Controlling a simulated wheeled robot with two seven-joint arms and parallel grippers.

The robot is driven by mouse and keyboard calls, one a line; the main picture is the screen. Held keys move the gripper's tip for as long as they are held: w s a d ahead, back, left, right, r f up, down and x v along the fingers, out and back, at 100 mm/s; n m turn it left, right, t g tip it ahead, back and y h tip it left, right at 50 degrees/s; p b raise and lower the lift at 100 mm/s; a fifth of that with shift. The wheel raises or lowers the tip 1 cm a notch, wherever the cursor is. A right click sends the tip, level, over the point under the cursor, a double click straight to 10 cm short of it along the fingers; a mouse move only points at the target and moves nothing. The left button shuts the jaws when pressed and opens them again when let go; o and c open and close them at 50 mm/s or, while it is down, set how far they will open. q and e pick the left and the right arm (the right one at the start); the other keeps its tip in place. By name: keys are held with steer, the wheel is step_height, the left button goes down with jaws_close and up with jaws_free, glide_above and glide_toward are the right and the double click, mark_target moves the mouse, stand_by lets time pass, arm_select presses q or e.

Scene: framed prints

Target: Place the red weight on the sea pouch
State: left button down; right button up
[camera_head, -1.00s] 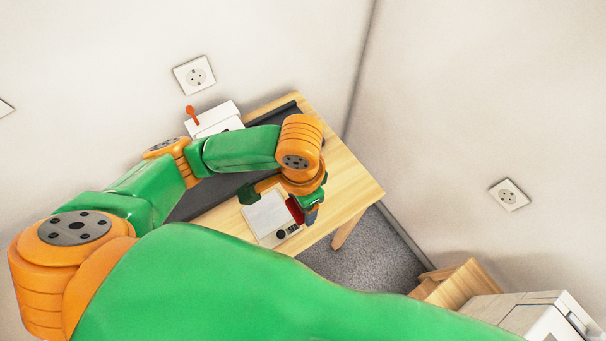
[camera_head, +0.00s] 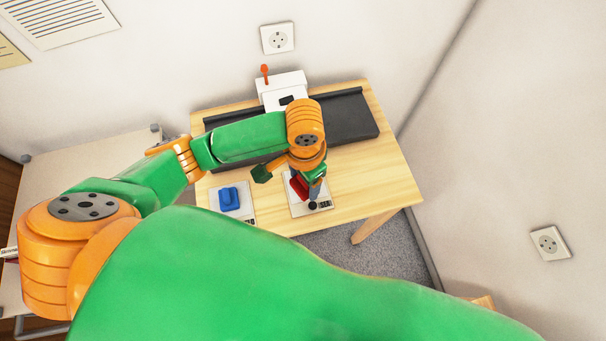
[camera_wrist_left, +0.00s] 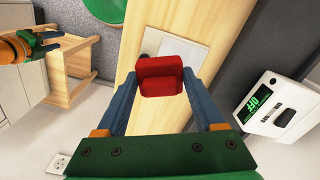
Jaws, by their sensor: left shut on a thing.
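The red weight (camera_head: 298,187) is a small red block; it also shows in the left wrist view (camera_wrist_left: 160,76). My left gripper (camera_head: 308,192) is shut on it, with the blue fingers (camera_wrist_left: 160,92) on either side. The weight is over a white flat sheet (camera_head: 300,211) with a black round spot and small dark markings. Whether it touches the sheet I cannot tell. The arm and weight hide most of this sheet, so I cannot tell if it is the sea pouch. My right gripper (camera_wrist_left: 50,42) shows small in the wrist view; its jaw opening is unclear.
Another white sheet (camera_head: 248,214) bears a blue weight (camera_head: 230,199) to the left. The wooden table (camera_head: 385,185) is bare at right.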

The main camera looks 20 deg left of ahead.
arm_select(q)
steer(key=w+f, duration=0.2)
steer(key=w+a+f+b, duration=0.1)
steer(key=w+f, duration=0.1)
steer(key=f, duration=0.1)
steer(key=shift+w+a+f, duration=0.1)
steer(key=shift+w+f, duration=0.05)
steer(key=shift+f, duration=0.8)
steer(key=shift+w+f, duration=0.15)
steer(key=shift+f, duration=0.75)
steer(key=shift+f+b, duration=0.15)
steer(key=shift+b, duration=0.15)
jaws_free()
steer(key=shift+s, duration=0.1)
step_height(320, 180, up, 12)
steer(key=shift+r+p, duration=0.2)
steer(key=shift+p, duration=0.55)
